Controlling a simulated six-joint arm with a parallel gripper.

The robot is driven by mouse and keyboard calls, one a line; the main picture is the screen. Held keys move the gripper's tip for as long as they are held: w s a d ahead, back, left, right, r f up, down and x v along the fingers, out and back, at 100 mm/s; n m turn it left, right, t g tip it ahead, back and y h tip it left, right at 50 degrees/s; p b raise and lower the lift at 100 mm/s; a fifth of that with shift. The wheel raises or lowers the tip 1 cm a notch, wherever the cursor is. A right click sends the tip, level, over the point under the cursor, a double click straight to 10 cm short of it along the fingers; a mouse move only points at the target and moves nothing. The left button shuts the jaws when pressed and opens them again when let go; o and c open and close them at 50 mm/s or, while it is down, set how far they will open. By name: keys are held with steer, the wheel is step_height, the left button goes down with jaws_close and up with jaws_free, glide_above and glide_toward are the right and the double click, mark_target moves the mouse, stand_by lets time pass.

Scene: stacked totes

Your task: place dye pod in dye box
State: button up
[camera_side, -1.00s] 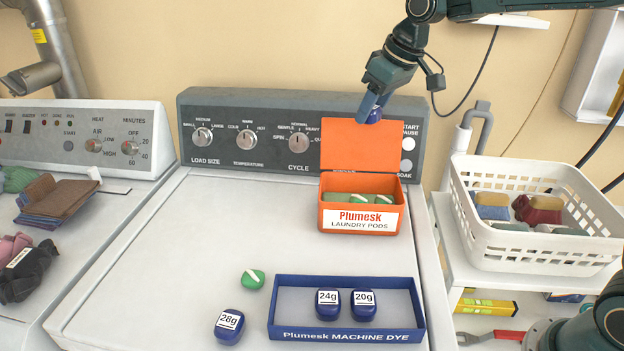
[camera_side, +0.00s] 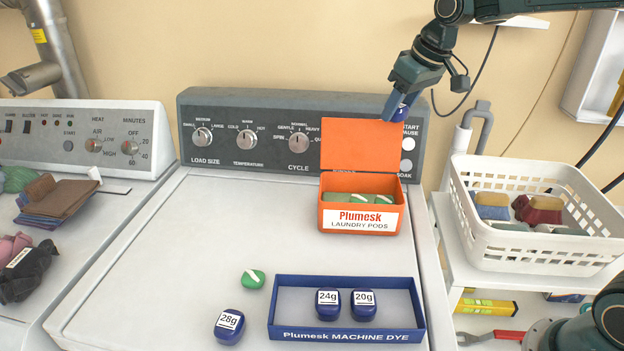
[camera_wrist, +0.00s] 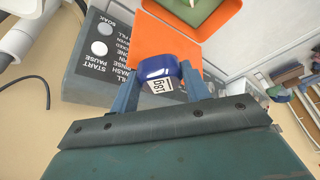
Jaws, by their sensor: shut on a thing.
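The dye box (camera_side: 346,336) is a shallow blue open tray marked Plumesk MACHINE DYE, at the front right of the washer top, well below my gripper. Inside it stand two blue pods, 24g (camera_side: 328,303) and 20g (camera_side: 363,304). A blue 28g pod (camera_side: 229,326) lies outside, left of the box.
An open orange laundry pod box (camera_side: 328,216) holds green pods behind the dye box; its lid (camera_side: 360,143) stands up. A loose green pod (camera_side: 253,279) lies on the washer top (camera_side: 190,245). A white basket (camera_side: 535,245) stands right. The washer's left middle is clear.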

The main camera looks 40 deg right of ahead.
steer(key=w+a+n+y, duration=0.2)
steer(key=w+a+n, duration=0.3)
steer(key=a, duration=0.9)
steer(key=n+g+y, duration=0.1)
steer(key=n+g, duration=0.1)
steer(key=n, duration=0.2)
glide_above(264, 241)
steer(key=d, duration=0.1)
steer(key=f, duration=0.2)
steer(key=shift+s+r, duration=0.2)
steer(key=shift+s, duration=0.25)
steer(key=shift+f, duration=0.1)
step_height(264, 241, down, 19)
steer(key=shift+f, duration=0.2)
steer(key=shift+f, duration=0.2)
steer(key=o, duration=0.9)
steer(key=shift+o, duration=0.2)
steer(key=shift+r, duration=0.15)
